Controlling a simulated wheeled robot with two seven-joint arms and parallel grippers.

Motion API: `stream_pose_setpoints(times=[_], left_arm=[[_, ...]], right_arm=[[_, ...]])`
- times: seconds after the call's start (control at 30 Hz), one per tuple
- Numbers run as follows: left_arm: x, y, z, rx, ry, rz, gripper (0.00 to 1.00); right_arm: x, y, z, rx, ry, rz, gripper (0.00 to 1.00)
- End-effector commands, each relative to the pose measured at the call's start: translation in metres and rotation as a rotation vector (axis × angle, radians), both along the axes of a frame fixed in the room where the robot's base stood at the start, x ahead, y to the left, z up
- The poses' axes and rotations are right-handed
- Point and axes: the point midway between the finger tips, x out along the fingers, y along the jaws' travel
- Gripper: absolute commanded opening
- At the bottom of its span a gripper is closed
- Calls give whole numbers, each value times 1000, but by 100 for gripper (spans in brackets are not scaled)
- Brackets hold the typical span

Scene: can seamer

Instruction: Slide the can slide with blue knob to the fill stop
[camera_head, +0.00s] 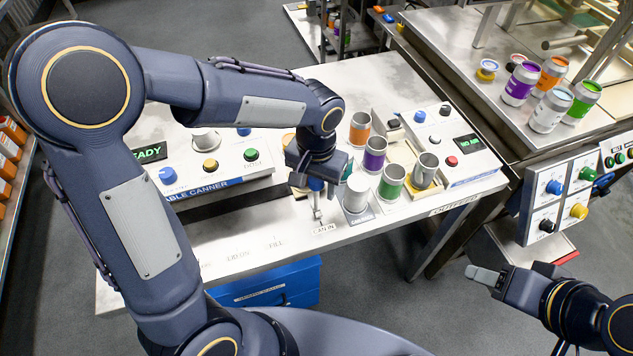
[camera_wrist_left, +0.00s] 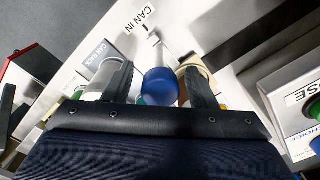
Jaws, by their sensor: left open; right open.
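The can slide's blue knob (camera_head: 316,184) is just below my left gripper (camera_head: 314,180) at the CAN IN label (camera_head: 323,230) on the canner bench. In the left wrist view the round blue knob (camera_wrist_left: 160,88) is between the two dark fingers, one on each side. The fingers are open, with a gap visible beside the knob. A metal part of the slide (camera_head: 317,214) shows under the knob. The FILL label (camera_head: 276,243) is left of CAN IN along the bench's front. My right gripper (camera_head: 480,276) is open and empty over the floor at lower right.
A plain can (camera_head: 356,193) stands close right of my left gripper, with purple (camera_head: 375,154), green (camera_head: 391,182) and other cans beyond. The READY control panel (camera_head: 215,165) is to the left. The bench front by FILL is clear. A blue bin (camera_head: 265,288) sits below.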

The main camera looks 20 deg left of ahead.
Motion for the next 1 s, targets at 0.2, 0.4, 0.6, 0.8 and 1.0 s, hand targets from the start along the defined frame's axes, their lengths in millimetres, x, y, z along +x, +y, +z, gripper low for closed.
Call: stream_pose_setpoints(times=[0.2,0.4,0.6,0.8,1.0], left_arm=[[0,0,-3,0,-1,0,52],[0,0,-2,0,0,0,35],[0,0,-2,0,0,0,8],[0,0,-2,0,-1,1,0],[-16,26,-2,0,-2,6,0]], right_arm=[[0,0,0,0,0,0,51],[0,0,0,0,0,0,51],[0,0,0,0,0,0,51],[0,0,0,0,0,0,51],[0,0,-5,0,0,0,51]])
